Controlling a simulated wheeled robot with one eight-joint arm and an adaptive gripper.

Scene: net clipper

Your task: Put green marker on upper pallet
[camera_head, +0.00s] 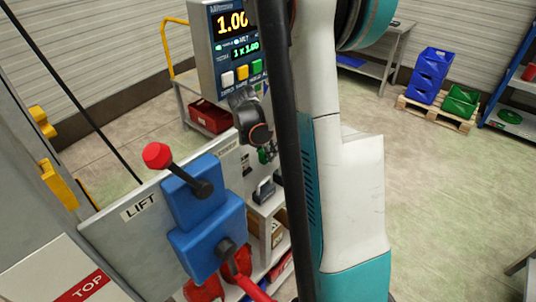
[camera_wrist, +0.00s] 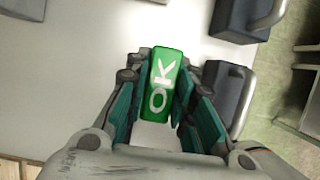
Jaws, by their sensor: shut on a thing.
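The green marker (camera_wrist: 165,82), a block lettered "OK" in white, sits between the fingers of my gripper (camera_wrist: 160,88) in the wrist view. My gripper is shut on it above a pale surface (camera_wrist: 90,75). In the head view, my gripper (camera_head: 264,146) is small and partly hidden by my arm, beside the display unit; a bit of green shows there. I cannot tell which surface is the upper pallet.
In the head view, a blue lever box (camera_head: 207,225) and a display unit (camera_head: 232,45) stand near my arm. A wooden pallet (camera_head: 437,112) holds bins at the back.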

